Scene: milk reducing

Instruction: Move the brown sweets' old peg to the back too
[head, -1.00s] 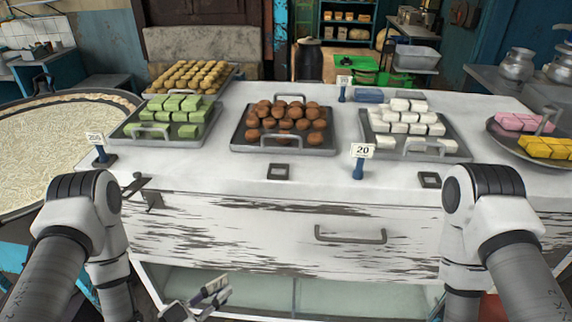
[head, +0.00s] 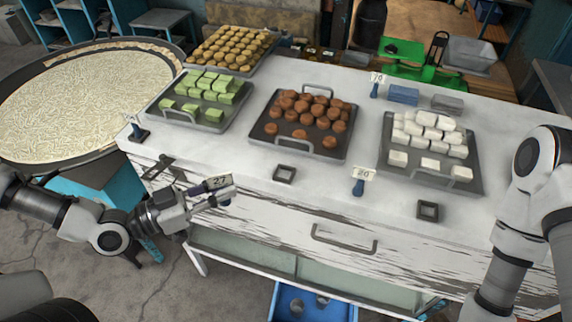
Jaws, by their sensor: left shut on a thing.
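My left gripper (head: 218,195) is shut on a price peg with a white card (head: 219,182) that seems to read 27. It holds the peg in front of the counter's left front edge. Brown sweets (head: 305,113) sit on a dark tray (head: 262,137) in the middle of the counter. A blue peg with a card reading 20 (head: 360,180) stands at the front edge, right of the brown sweets. Another blue peg with a card reading 10 (head: 375,85) stands at the back. My right arm shows at the right, but its gripper is out of view.
Square holders (head: 285,173) (head: 428,210) lie near the front edge. Trays of green sweets (head: 165,112), round yellow sweets (head: 220,48) and white sweets (head: 440,178) fill the sides. A peg (head: 137,133) stands at the left corner. Blue blocks (head: 404,95) lie at the back.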

